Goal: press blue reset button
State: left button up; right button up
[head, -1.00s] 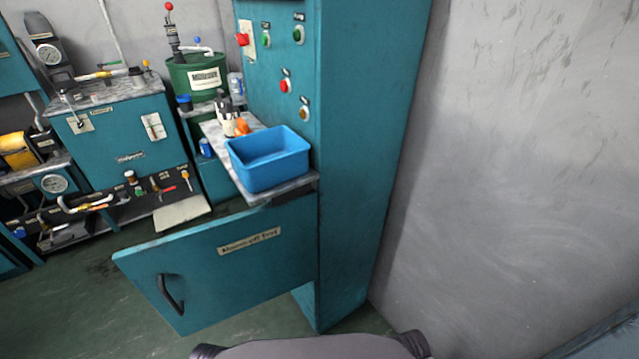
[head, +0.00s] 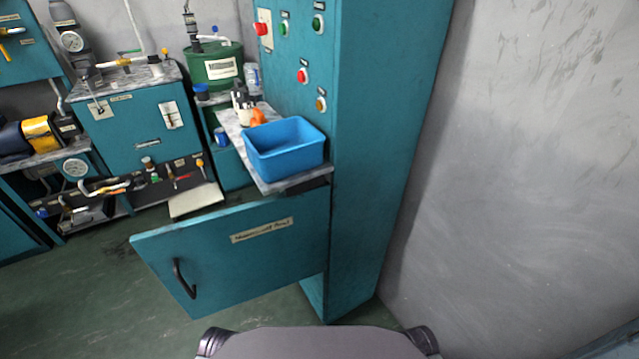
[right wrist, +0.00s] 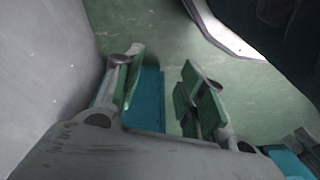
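I cannot make out a blue reset button in either view. The tall teal cabinet (head: 375,150) carries a red button (head: 262,28), two green buttons, a lower red button (head: 303,76) and a yellow-orange button (head: 321,104) on its left-facing panel. My right gripper (right wrist: 163,92) shows in the right wrist view with its fingers apart and nothing between them. Green floor and a strip of teal lie beyond the fingers. Neither gripper shows in the head view, so my left gripper is out of sight.
A blue bin (head: 285,148) sits on a narrow shelf left of the cabinet. Below it a teal door (head: 230,255) stands open across the floor. A workbench unit (head: 140,115) and a green drum (head: 215,67) stand behind. A grey wall (head: 530,170) fills the right.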

dwell(0.3)
grip_shut()
dwell(1.2)
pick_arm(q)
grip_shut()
